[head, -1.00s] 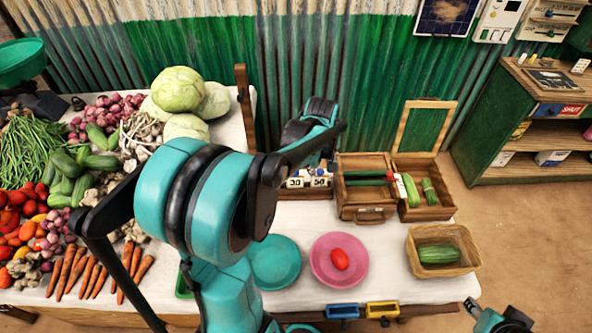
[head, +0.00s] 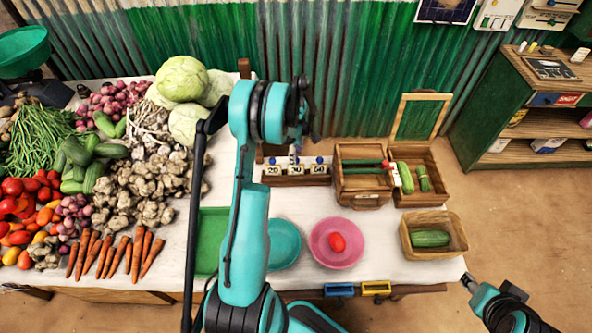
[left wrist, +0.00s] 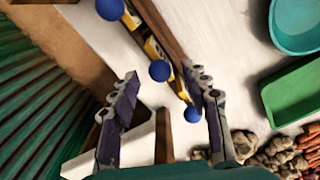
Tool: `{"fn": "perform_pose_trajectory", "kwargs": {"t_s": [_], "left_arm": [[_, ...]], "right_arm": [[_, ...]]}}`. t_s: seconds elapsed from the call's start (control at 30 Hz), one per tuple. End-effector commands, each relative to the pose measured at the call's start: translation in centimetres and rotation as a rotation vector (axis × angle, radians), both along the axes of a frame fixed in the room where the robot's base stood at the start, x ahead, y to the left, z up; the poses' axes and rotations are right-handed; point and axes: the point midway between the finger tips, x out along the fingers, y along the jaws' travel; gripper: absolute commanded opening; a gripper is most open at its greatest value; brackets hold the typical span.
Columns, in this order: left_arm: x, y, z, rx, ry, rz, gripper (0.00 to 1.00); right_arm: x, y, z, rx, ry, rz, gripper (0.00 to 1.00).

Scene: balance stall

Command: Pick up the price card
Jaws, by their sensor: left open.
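Price cards marked 20 (head: 272,170), 30 (head: 296,170) and 50 (head: 319,169) stand in a row in a low wooden rack (head: 296,181), with blue knobs on top. My left gripper (head: 295,153) is just above and behind the rack, near the 30 card. In the left wrist view its two fingers (left wrist: 165,95) are apart with nothing gripped. A blue knob (left wrist: 192,115) shows close beside the right-hand finger; another blue knob (left wrist: 160,70) is farther up the row. The card faces are mostly edge-on there. My right gripper (head: 468,281) is at the lower right, small and unclear.
Wooden boxes (head: 363,188) stand right of the rack. A pink plate (head: 320,243) with a red tomato, a teal plate (head: 284,243) and a green tray (head: 210,228) lie in front. Vegetables fill the left. A wooden post (head: 244,70) rises behind the table.

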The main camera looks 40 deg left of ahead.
Motion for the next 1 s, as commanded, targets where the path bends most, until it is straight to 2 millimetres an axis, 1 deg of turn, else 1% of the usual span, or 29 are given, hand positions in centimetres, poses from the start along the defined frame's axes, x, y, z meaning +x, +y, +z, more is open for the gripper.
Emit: {"fn": "perform_pose_trajectory", "kwargs": {"t_s": [0.03,0.1,0.17,0.23,0.4,0.47,0.5,0.57,0.6,0.87,1.0], "left_arm": [[-0.1,0.1,-1.1,0.0,0.0,0.0,0.46],[0.0,0.1,-2.2,0.0,0.0,-0.001,0.46],[0.0,0.1,-2.8,0.0,-0.001,-0.001,0.46],[0.0,0.0,-3.0,0.0,-0.001,-0.001,0.46],[-0.1,0.0,-2.9,0.0,-0.001,-0.001,0.46],[-0.1,0.0,-2.9,0.0,-0.001,-0.001,0.31],[-0.1,0.0,-2.9,0.0,-0.001,-0.001,0.2],[-0.1,0.0,-2.9,0.0,-0.001,-0.001,0.04],[-0.1,0.0,-2.9,0.0,-0.001,-0.001,0.0],[0.0,0.0,-2.9,0.0,-0.001,-0.001,0.0],[0.0,0.0,-2.5,0.0,-0.001,-0.001,0.0]], "right_arm": [[0.0,0.0,-0.4,0.0,0.0,0.0,0.42],[0.0,0.0,-0.6,0.0,0.0,0.0,0.42],[0.0,0.0,-0.7,0.0,0.0,0.0,0.42],[0.0,0.0,-0.7,0.0,0.0,0.0,0.42],[0.0,0.0,-0.6,0.0,0.0,0.0,0.42],[0.0,0.0,-0.6,0.0,0.0,0.0,0.42],[0.0,0.0,-0.6,0.0,0.0,0.0,0.42],[0.0,0.0,-0.6,0.0,0.0,0.0,0.42],[0.0,0.0,-0.6,0.0,0.0,0.0,0.42],[0.0,0.0,-0.6,0.0,0.0,0.0,0.42],[0.0,0.0,-0.5,0.0,0.0,0.0,0.42]]}}
